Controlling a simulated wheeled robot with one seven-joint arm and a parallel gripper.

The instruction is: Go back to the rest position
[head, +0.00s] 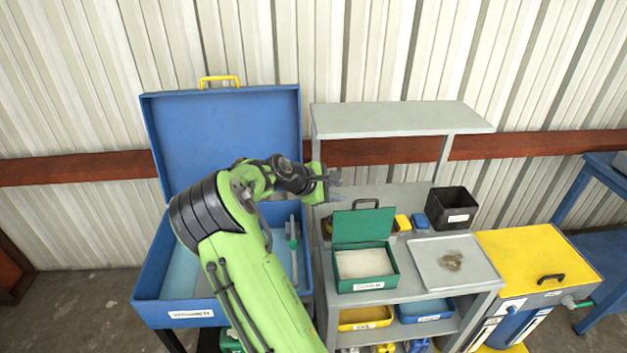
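My green arm reaches up from the bottom of the head view, in front of an open blue chest. My gripper (333,183) points right, near the right edge of the chest and above the grey shelf unit. Its fingers are small and seen from the side. I cannot tell whether they are open or shut, and no held object shows between them.
The blue chest (147,285) has its lid raised. On the grey shelf (420,287) stand an open green box (347,283), a black bin (452,208) and a grey tray (425,257). A yellow-topped cabinet (510,250) stands right. A corrugated wall closes the back.

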